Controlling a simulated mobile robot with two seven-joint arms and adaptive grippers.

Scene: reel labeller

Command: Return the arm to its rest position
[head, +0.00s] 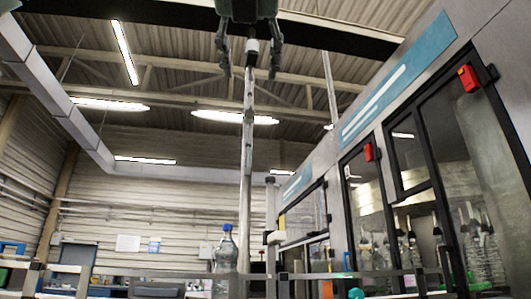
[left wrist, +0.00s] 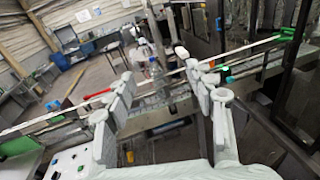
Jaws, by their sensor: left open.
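My left gripper (head: 249,62) hangs into the top middle of the head view with its two fingers apart and nothing between them. In the left wrist view, the fingers of the left gripper (left wrist: 159,75) are also spread wide. A clear bottle with a blue cap (head: 226,250) stands upright at the bottom middle of the head view, well below the gripper. In the left wrist view the bottle (left wrist: 157,72) shows beyond the fingertips, apart from them. My right gripper is in neither view.
A tall machine with glass doors (head: 455,190) and red door switches fills the right side; bottles show behind its glass. A conveyor with rails (left wrist: 255,65) crosses the left wrist view. Benches (left wrist: 90,45) stand farther back. The space around the raised gripper looks clear.

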